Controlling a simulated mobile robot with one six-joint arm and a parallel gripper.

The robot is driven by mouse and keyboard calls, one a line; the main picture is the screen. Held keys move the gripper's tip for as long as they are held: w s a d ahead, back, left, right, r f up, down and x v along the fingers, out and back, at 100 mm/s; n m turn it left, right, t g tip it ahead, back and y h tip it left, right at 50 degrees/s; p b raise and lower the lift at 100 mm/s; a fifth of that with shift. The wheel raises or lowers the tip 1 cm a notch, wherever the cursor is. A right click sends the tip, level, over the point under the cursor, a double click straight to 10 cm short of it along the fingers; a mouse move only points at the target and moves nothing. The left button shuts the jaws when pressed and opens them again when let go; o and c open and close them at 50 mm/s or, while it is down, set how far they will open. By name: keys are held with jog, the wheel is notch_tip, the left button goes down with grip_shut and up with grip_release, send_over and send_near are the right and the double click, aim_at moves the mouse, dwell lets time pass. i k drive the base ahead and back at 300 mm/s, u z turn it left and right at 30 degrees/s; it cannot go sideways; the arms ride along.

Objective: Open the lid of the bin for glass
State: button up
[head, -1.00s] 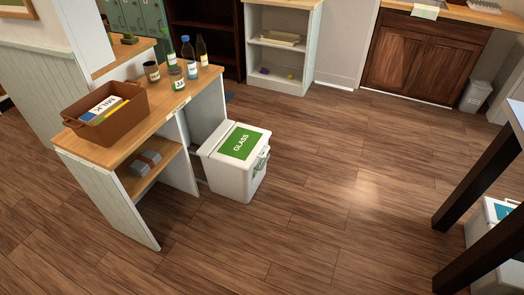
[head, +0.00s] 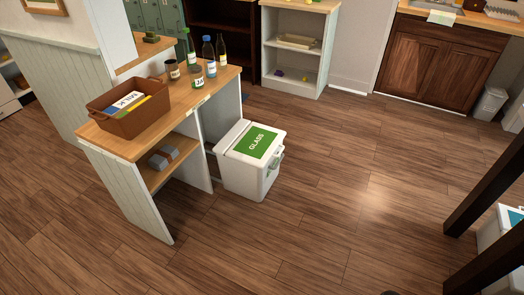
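The bin for glass (head: 241,178) is a white box on the floor, in the middle of the head view, just right of the wooden-topped table. Its lid (head: 238,136) is shut and carries a green label (head: 257,142) reading "GLASS". A grey-green handle (head: 275,162) is on its right-hand face. My gripper is not seen. A small dark shape at the bottom edge is too cut off to identify.
The table (head: 122,148) holds a brown basket (head: 128,119) and several bottles and jars. A dark-legged table (head: 487,185) stands at right, with another white bin (head: 497,228) partly hidden by it. The wooden floor right of the glass bin is clear.

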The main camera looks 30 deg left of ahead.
aim_at(254, 146)
jog(key=u, duration=4.45)
jog(key=i, duration=0.1)
jog(key=z, duration=3.15)
jog(key=k, duration=0.9)
jog(key=z, duration=0.15)
jog(key=i, duration=0.8)
